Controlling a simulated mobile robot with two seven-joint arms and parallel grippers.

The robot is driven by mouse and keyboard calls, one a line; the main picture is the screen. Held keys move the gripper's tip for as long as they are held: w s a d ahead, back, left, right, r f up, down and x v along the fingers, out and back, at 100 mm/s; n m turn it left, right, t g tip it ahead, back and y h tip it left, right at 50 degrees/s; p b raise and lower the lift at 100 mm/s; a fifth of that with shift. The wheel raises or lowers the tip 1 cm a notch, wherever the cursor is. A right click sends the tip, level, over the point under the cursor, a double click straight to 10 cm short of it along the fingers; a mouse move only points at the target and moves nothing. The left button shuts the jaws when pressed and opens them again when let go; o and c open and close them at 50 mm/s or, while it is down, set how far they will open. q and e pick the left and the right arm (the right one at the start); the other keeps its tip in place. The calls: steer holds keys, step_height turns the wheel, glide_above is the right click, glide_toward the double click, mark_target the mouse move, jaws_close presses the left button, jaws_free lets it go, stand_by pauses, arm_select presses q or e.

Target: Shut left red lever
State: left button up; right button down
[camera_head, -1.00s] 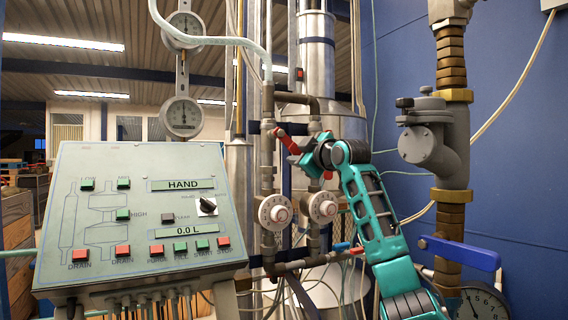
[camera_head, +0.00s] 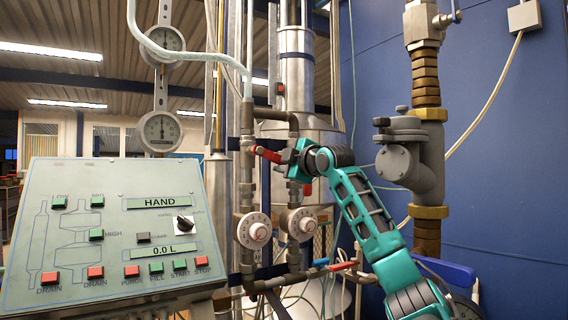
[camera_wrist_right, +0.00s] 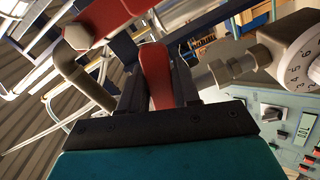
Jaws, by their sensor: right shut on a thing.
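The left red lever (camera_head: 267,154) is on the left vertical pipe in the head view and points right, tilted slightly down. My right gripper (camera_head: 287,157) is shut on its free end. In the wrist view the held lever (camera_wrist_right: 155,75) stands between the dark fingers of my right gripper (camera_wrist_right: 155,98). A second red lever (camera_wrist_right: 115,16) with a hex bolt crosses the top of the wrist view, close to the fingers. In the head view only a small red part (camera_head: 307,190) shows below my gripper. My left gripper is not in view.
Two white dials (camera_head: 254,231) (camera_head: 301,224) sit below the levers on the pipes. A grey control panel (camera_head: 110,215) stands at the left. A thick brown pipe with a grey valve (camera_head: 410,160) and a blue handle (camera_head: 445,270) stand at the right.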

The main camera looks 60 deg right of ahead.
steer(key=shift+s+r, duration=0.1)
steer(key=shift+r, duration=0.05)
steer(key=c, duration=0.9)
jaws_free()
steer(key=shift+s+a+f+b, duration=0.1)
steer(key=shift+s+f+b, duration=0.15)
steer(key=shift+b, duration=0.2)
steer(key=b+v, duration=0.4)
steer(key=v, duration=0.2)
steer(key=shift+s+a+r, duration=0.2)
steer(key=shift+s, duration=0.2)
